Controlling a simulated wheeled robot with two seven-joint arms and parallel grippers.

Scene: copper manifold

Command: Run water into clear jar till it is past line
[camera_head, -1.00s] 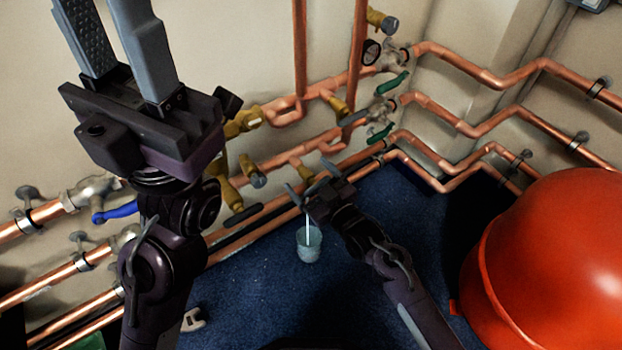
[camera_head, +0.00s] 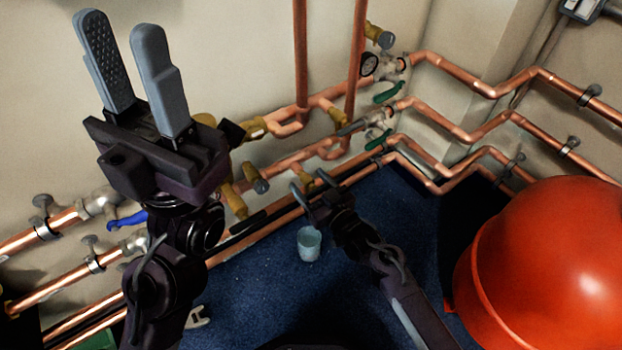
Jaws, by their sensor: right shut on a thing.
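The clear jar (camera_head: 309,246) stands upright on the blue floor, below the pipes. It looks pale and bluish; its line and water level are too small to make out. My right gripper (camera_head: 312,186) is above the jar, at the lower pipes, shut on what seems to be a tap handle, mostly hidden by the fingers. No water stream shows between there and the jar. My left gripper (camera_head: 134,68) is raised at the upper left, fingers pointing up, open and empty, well away from the jar.
Copper pipes (camera_head: 470,133) with brass valves and green levers (camera_head: 388,92) run along the walls. A blue lever (camera_head: 127,221) is at the left. A large red vessel (camera_head: 550,265) fills the lower right.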

